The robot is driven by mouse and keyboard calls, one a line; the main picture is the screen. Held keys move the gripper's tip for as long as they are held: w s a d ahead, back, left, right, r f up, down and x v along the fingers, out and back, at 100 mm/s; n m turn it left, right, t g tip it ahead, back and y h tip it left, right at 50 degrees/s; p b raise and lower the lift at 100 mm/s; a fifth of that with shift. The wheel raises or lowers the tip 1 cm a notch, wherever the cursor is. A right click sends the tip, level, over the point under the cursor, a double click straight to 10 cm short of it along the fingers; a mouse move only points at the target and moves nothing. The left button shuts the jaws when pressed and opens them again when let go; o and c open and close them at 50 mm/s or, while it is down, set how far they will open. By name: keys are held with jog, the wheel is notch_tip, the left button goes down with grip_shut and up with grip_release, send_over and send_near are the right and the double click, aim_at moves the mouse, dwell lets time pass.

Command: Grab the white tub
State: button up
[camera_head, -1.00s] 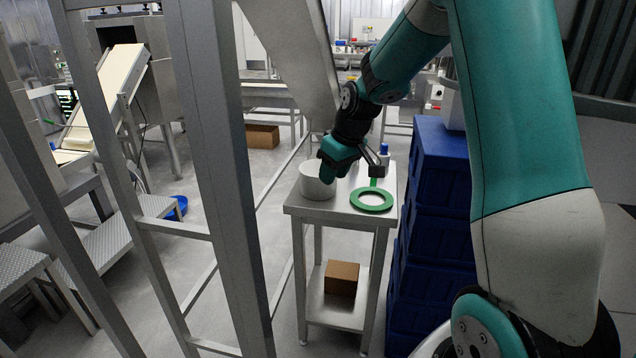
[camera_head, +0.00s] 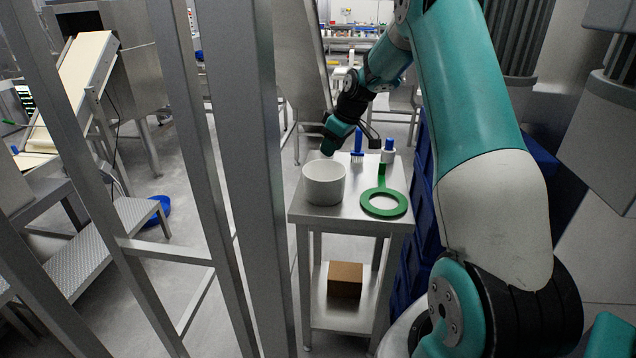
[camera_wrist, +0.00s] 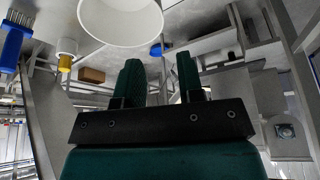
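The white tub (camera_head: 324,186) is round, open at the top and stands upright at the left of a small steel table (camera_head: 350,215). My gripper (camera_head: 340,138) is beyond the tub's far rim in the head view, partly hidden by its own wrist. In the wrist view the two dark green fingers (camera_wrist: 160,75) are spread with nothing between them. The tub also shows at the top of the wrist view (camera_wrist: 120,22), apart from the fingers and not between them.
A brown box (camera_head: 345,279) sits on the lower shelf. Blue crates (camera_head: 424,215) stand right; steel frame posts (camera_head: 245,150) stand left.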

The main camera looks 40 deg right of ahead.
jog(key=p, duration=0.3)
send_over(315, 198)
jog(key=s, duration=0.2)
jog(key=f, duration=0.9)
jog(key=shift+w+d+f, duration=0.15)
jog(key=shift+d+f, duration=0.2)
jog(key=shift+f, duration=0.05)
jog(key=shift+p+x, duration=1.4)
jog(key=shift+x, duration=1.3)
jog(key=shift+c, duration=0.5)
grip_shut()
